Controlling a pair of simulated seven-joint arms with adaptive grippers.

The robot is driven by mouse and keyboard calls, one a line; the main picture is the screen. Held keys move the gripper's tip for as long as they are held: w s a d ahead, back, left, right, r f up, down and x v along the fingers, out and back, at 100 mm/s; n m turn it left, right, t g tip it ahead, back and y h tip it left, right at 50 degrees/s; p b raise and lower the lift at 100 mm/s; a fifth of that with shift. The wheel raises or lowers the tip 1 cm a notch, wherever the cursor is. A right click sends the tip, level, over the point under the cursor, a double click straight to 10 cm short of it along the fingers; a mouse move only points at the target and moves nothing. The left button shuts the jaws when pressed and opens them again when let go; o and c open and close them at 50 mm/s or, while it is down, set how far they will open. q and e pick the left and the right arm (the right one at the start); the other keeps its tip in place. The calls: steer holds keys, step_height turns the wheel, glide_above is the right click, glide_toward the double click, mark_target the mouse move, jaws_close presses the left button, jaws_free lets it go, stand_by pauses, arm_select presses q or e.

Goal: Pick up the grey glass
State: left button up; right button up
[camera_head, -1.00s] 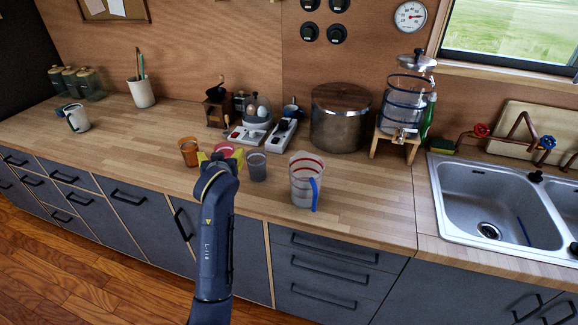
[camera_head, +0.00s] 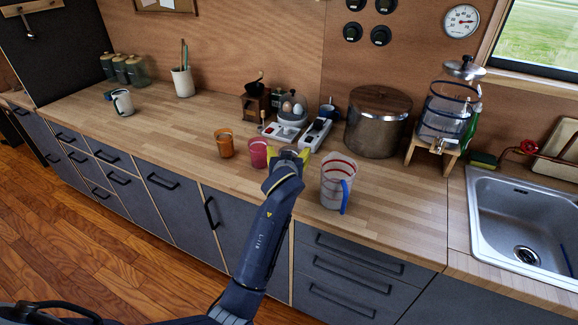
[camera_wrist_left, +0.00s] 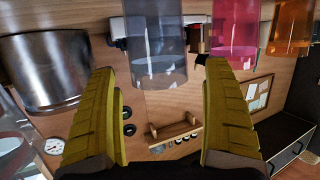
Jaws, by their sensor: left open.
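The grey glass (camera_wrist_left: 155,50) is a translucent grey tumbler, upside down in the left wrist view, at the top middle. My left gripper (camera_wrist_left: 160,72) has its yellow fingers open, one on each side of the glass in that view; I cannot tell how deep the glass sits between them. In the head view my left gripper (camera_head: 289,151) is over the counter, between the pink cup and the measuring jug, and it hides the grey glass almost fully. My right gripper is not in view.
A pink cup (camera_head: 258,153) stands close left of the gripper, an orange cup (camera_head: 225,143) farther left. A clear measuring jug (camera_head: 337,182) stands to the right. Behind are an egg cooker (camera_head: 291,113), a white power strip (camera_head: 316,134) and a steel pot (camera_head: 378,122).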

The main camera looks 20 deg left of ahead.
arm_select(q)
steer(key=shift+x, duration=0.8)
steer(key=shift+c, duration=0.3)
steer(key=c, duration=1.6)
steer(key=shift+c, duration=0.2)
